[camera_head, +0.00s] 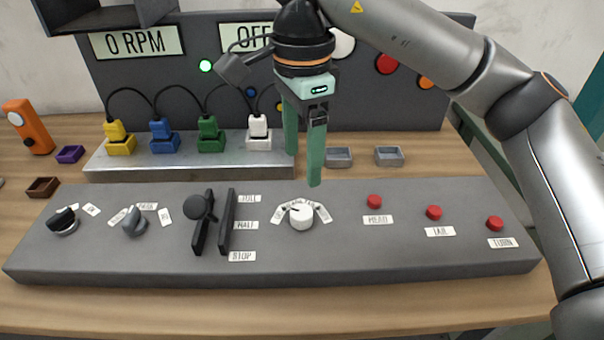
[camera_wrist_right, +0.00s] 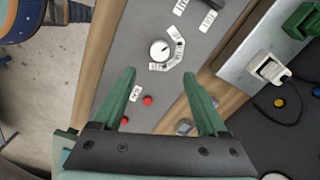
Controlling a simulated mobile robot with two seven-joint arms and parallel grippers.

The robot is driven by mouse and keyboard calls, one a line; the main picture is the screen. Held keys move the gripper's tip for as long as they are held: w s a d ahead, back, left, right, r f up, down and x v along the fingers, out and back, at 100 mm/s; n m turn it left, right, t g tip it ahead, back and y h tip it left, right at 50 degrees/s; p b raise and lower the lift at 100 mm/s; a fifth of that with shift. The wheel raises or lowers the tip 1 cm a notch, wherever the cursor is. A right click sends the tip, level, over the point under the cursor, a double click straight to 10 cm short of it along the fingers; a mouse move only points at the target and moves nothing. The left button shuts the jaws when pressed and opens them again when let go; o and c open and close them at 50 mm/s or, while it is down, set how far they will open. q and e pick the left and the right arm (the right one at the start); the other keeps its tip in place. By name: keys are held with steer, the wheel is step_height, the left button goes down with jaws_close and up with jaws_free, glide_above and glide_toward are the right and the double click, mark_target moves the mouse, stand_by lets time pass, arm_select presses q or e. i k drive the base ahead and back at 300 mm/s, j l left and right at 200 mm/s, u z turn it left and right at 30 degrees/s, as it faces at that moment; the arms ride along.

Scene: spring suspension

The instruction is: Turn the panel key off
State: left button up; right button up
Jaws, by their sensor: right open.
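The grey control panel (camera_head: 330,262) lies on the table. At its left end are a black knob (camera_head: 62,221) on a pale base and a grey, wing-shaped turning piece (camera_head: 134,226) with several labels around it. Either may be the panel key; the labels are too small to read surely. My right gripper (camera_head: 303,165) points down, empty and open, above and behind the white knob (camera_head: 301,218), well right of both. In the right wrist view, the open fingers (camera_wrist_right: 158,73) frame the panel area near the white knob (camera_wrist_right: 160,50). My left gripper is not seen.
A black lever (camera_head: 200,220) stands between the key area and white knob. Red buttons (camera_head: 434,212) sit at right. Behind are a metal ledge (camera_head: 180,174) with coloured plugs and an upright dark board (camera_head: 185,75) with displays. A dark box-like thing (camera_head: 105,15) hangs top left.

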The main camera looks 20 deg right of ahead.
mark_target(63, 221)
steer(key=k, duration=1)
